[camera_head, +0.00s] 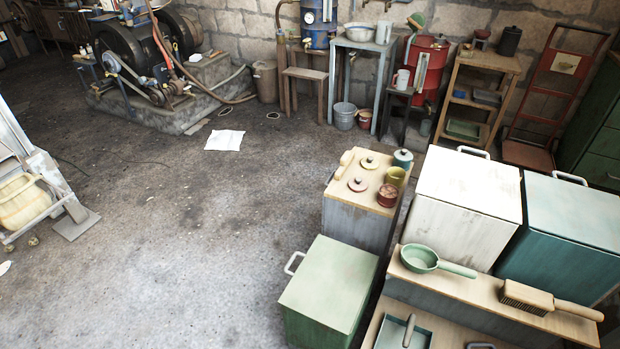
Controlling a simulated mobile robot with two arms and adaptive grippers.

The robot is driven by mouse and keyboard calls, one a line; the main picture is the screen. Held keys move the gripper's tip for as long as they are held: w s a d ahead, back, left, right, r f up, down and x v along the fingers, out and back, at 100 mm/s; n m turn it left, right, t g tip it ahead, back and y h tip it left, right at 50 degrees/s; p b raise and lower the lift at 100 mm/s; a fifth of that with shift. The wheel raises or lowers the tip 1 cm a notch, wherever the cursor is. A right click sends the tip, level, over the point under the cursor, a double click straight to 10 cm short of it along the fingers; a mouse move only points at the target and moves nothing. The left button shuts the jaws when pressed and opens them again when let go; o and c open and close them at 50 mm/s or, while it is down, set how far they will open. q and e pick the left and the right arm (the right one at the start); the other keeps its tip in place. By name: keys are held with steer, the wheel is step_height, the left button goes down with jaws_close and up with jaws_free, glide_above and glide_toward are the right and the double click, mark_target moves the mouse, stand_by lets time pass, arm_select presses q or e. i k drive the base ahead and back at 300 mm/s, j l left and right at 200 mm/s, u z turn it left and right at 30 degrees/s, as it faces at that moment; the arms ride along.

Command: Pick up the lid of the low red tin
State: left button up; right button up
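The low red tin (387,196) stands without its lid at the front right of a wooden-topped cabinet (347,203). A round dark-red lid with a small knob (357,185) lies flat on the wood to the left of the tin, apart from it. A yellow-green lid (369,162) lies farther back on the same top. An open yellow-green tin (395,176) stands just behind the red tin. A teal tin (402,159), which looks lidded, stands at the back right corner. Neither of my grippers is in view.
A green box (330,285) stands in front of the cabinet; a white box (468,183) and a teal box (575,215) stand to the right. A shelf (455,285) holds a green pan (419,258) and a brush (530,298). The floor (200,230) at left is mostly clear.

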mark_target(358, 184)
steer(key=i+j+u, duration=0.2)
steer(key=j+u, duration=0.2)
steer(key=i+j+u, duration=0.25)
steer(key=j+u, duration=0.2)
steer(key=i+j+u, duration=0.2)
steer(key=u, duration=0.2)
steer(key=i+j+z, duration=0.2)
steer(key=i, duration=0.2)
steer(key=i+j+z, duration=0.15)
steer(key=i, duration=0.25)
steer(key=i+z, duration=0.15)
steer(key=z, duration=0.3)
steer(key=i+z, duration=0.2)
steer(key=z, duration=0.25)
steer(key=i+z, duration=0.15)
steer(key=z, duration=0.3)
steer(key=i+j+z, duration=0.15)
steer(key=z, duration=0.3)
